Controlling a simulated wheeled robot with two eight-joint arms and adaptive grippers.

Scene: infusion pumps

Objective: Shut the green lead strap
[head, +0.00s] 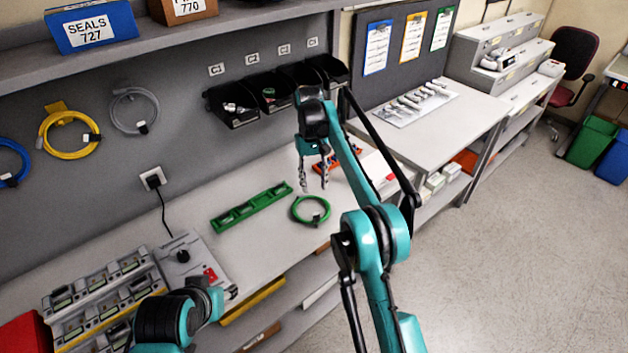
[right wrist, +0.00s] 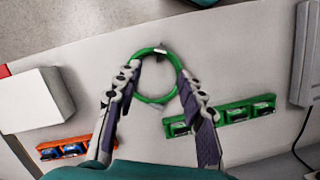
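The green lead (head: 296,207) lies coiled in a ring on the grey bench (head: 245,176); it also shows in the right wrist view (right wrist: 155,101). A small dark piece sits on the near side of the coil (head: 317,219), and a pale tag-like piece (right wrist: 161,50) shows on it in the wrist view. I cannot tell which part is the strap, or whether it is open. My right gripper (head: 314,188) points down above the coil, its fingers (right wrist: 159,72) spread and empty on either side of the ring in the picture. My left gripper is out of view.
A green tray (head: 252,206) lies left of the coil, and an orange tray (right wrist: 62,147) lies on the other side. A grey box with a red label (head: 190,262) and a pump rack (head: 100,300) stand farther left. Black bins (head: 235,105) hang behind.

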